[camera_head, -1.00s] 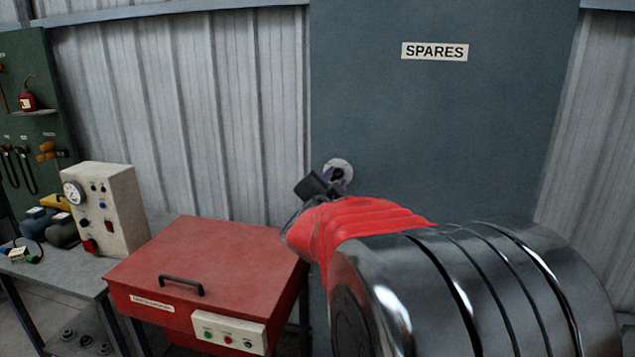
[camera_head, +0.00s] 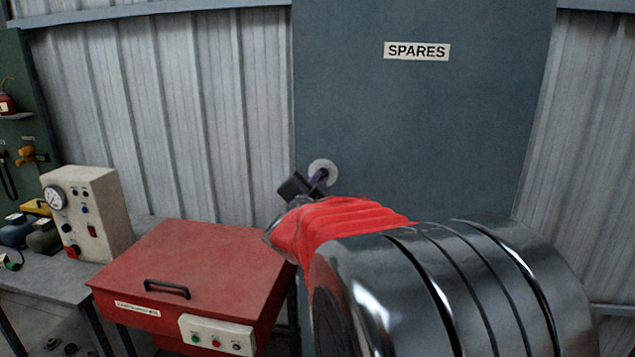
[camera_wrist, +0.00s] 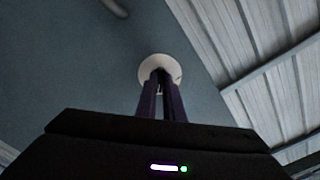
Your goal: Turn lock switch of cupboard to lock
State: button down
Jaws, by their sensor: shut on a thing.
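The grey-blue cupboard (camera_head: 420,130) with a SPARES label stands in front of me. Its lock switch has a round pale plate (camera_head: 327,164) near the cupboard's left edge; the plate also shows in the wrist view (camera_wrist: 147,75). My gripper (camera_head: 320,177) reaches this plate. In the wrist view, its two purple fingers (camera_wrist: 161,90) lie close together with their tips over the plate's middle, shut on the switch's knob. The fingers mostly hide the knob, so I cannot tell which way it is turned. A pale, blurred shape (camera_wrist: 115,8), perhaps a handle, shows at the top of the wrist view.
A red lidded box (camera_head: 200,255) with a black handle and a button panel stands left of my arm, close below it. A bench with a beige gauge box (camera_head: 95,215) is further left. Corrugated wall (camera_head: 170,110) lies behind. My arm hides the cupboard's lower part.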

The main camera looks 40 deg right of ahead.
jog(key=shift+d+f, duration=0.1)
jog(key=shift+d, duration=0.1)
jog(key=shift+n, duration=0.4)
jog(key=shift+d+n, duration=0.1)
jog(key=shift+n, duration=8.5)
jog(key=c, duration=1.9)
grip_release()
jog(key=shift+o, duration=0.2)
